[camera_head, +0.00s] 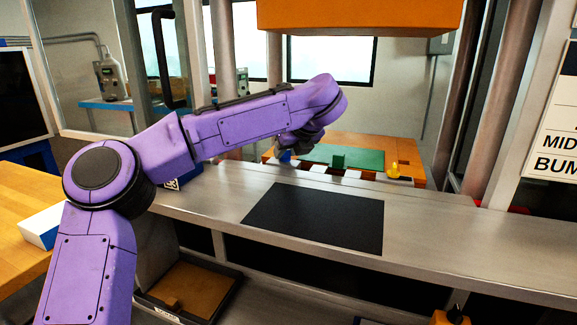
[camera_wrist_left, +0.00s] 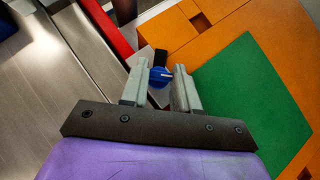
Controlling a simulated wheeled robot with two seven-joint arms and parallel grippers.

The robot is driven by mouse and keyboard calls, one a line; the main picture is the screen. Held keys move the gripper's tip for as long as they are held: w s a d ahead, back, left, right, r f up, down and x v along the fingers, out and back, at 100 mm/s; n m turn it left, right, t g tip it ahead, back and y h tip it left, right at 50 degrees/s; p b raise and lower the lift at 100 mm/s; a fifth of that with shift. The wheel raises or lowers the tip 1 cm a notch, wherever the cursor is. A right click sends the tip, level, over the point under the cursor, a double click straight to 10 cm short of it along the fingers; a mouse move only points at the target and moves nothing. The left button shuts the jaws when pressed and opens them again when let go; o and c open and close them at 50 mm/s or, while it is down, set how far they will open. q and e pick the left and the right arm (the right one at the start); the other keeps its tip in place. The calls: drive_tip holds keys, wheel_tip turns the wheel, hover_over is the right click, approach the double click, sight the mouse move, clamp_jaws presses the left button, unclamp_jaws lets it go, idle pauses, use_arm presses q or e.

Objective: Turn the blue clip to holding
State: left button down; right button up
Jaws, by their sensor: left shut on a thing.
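The blue clip (camera_wrist_left: 159,77) is a round blue knob with a pale line on it, and a black piece sits just beyond it in the left wrist view. My left gripper (camera_wrist_left: 160,84) has its two grey fingers on either side of the clip and is shut on it. In the head view, my left gripper (camera_head: 291,150) is at the left end of the orange board (camera_head: 350,141), largely hidden by my purple wrist, with a small blue patch below it. My right gripper is not in view.
A yellow piece (camera_head: 394,171) is at the right. A black mat (camera_head: 318,217) lies on the clear metal counter. An orange box (camera_head: 358,15) hangs above.

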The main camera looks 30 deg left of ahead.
use_arm(q)
drive_tip(key=m+t+b, duration=0.1)
drive_tip(key=m+h+b, duration=0.1)
drive_tip(key=shift+s+f+m+t+h, duration=0.2)
drive_tip(key=shift+f+m+t+h, duration=0.1)
drive_tip(key=shift+f+m+t, duration=0.1)
drive_tip(key=shift+a+r+m+t+h+b, duration=0.1)
drive_tip(key=shift+m+t+h+b, duration=0.35)
drive_tip(key=shift+m, duration=0.45)
drive_tip(key=shift+a+r+m+t+h, duration=0.1)
drive_tip(key=shift+m+t+h, duration=0.35)
drive_tip(key=shift+m+h, duration=0.55)
drive_tip(key=shift+s+m+h, duration=0.1)
drive_tip(key=shift+m+h, duration=0.35)
drive_tip(key=shift+m, duration=0.65)
drive_tip(key=shift+a+t, duration=0.1)
drive_tip(key=shift+t, duration=0.2)
drive_tip(key=c, duration=0.8)
unclamp_jaws()
drive_tip(key=shift+c, duration=0.2)
drive_tip(key=shift+r, duration=0.15)
